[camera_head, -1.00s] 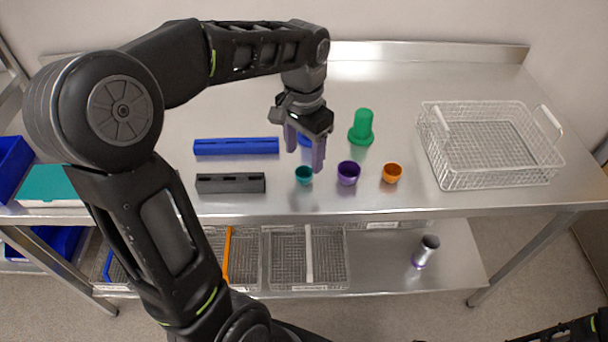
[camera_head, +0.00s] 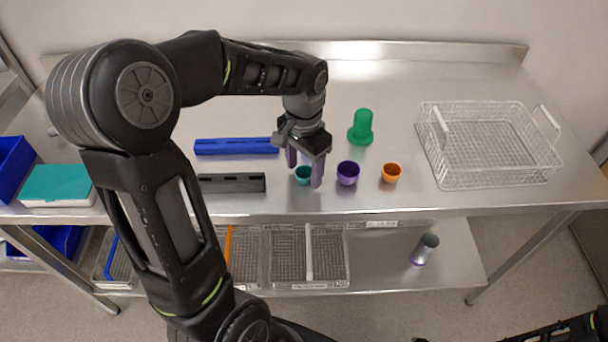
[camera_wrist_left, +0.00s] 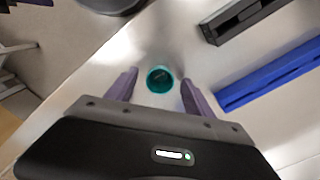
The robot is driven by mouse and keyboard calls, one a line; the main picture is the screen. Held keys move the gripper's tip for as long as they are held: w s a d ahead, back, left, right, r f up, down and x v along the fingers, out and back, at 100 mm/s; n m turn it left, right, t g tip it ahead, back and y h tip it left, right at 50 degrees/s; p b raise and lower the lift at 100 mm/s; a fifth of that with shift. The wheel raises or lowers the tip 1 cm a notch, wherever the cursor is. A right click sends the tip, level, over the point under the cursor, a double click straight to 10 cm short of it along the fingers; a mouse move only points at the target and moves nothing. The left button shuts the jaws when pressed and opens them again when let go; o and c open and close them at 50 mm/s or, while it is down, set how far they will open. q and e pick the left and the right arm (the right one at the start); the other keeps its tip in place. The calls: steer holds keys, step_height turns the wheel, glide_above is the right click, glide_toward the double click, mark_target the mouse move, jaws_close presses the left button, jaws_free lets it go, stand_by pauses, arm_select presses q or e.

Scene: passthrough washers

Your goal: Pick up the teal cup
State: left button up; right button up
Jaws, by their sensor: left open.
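The teal cup (camera_head: 303,175) stands on the steel table, left of a purple cup (camera_head: 348,173). My left gripper (camera_head: 304,172) is open and points down over the teal cup, with one finger on each side of it in the head view. In the left wrist view the teal cup (camera_wrist_left: 160,79) shows its round open mouth between the tips of the two purple fingers (camera_wrist_left: 158,88). I see gaps between the cup and both fingers there. Only part of my right arm shows at the bottom right of the head view; its gripper cannot be made out.
An orange cup (camera_head: 391,173) and a green stepped piece (camera_head: 361,128) stand to the right. A blue rail (camera_head: 236,146) and a black rail (camera_head: 232,183) lie to the left. A white wire basket (camera_head: 490,180) sits at the table's right.

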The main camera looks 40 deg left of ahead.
arm_select(q)
jaws_close()
stand_by(0.7)
